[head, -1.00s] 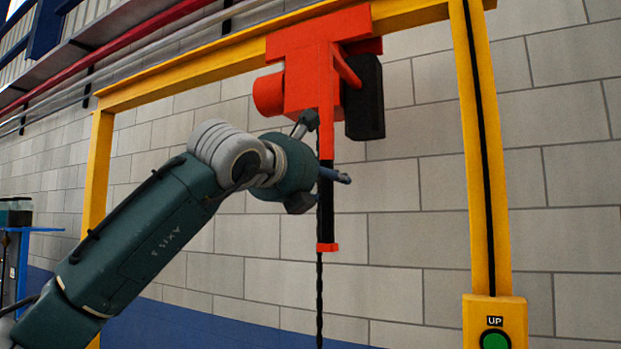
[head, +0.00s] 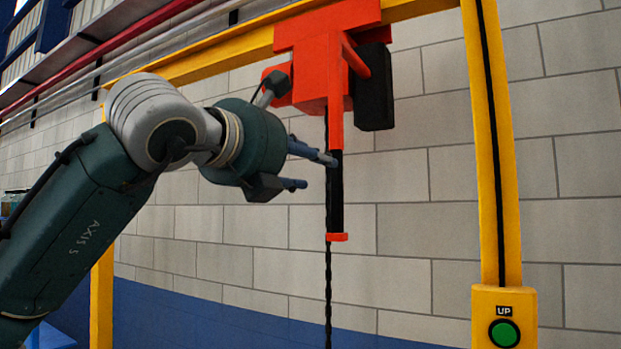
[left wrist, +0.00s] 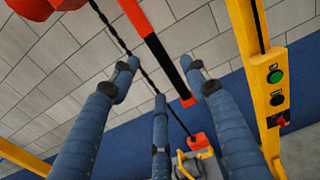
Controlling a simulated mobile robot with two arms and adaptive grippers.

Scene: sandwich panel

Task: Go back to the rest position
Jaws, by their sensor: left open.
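My left gripper (head: 312,171) is open and empty in the middle of the head view, left of the hoist's hanging black and red bar (head: 336,190). In the left wrist view its blue fingers (left wrist: 150,95) are spread apart with nothing between them, and the bar (left wrist: 168,60) hangs beyond them. An orange-red hoist (head: 315,60) with a black box on its right side hangs from the yellow beam. My right gripper is in neither view.
A yellow frame post (head: 492,150) stands at the right with a button box (head: 504,318) on it, its green button marked UP. A dark twisted chain (head: 328,290) hangs below the hoist. A red block (left wrist: 201,142) and a yellow part show low in the left wrist view. A block wall stands behind.

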